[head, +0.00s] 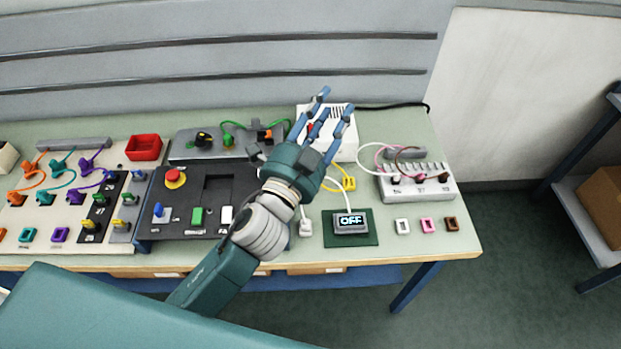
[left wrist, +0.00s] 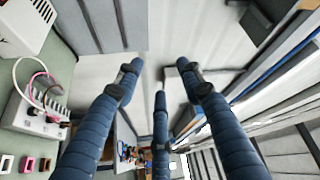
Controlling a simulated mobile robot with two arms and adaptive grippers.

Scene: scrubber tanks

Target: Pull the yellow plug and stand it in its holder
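My left gripper (head: 322,125) is open and empty, its blue fingers spread above the back of the bench, over the white vented box. In the left wrist view the spread fingers (left wrist: 160,90) have nothing between them. A yellow piece with a yellow cable (head: 349,184) lies on the bench just right of my left wrist; I cannot tell whether it is plug or holder. My right gripper is not in view.
A white terminal block (head: 420,183) with plugs stands at right, before it white, pink and brown square holders (head: 427,225). An OFF display (head: 350,222) sits on a green mat. A dark control panel (head: 205,190) and a cabled board (head: 60,220) fill the left.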

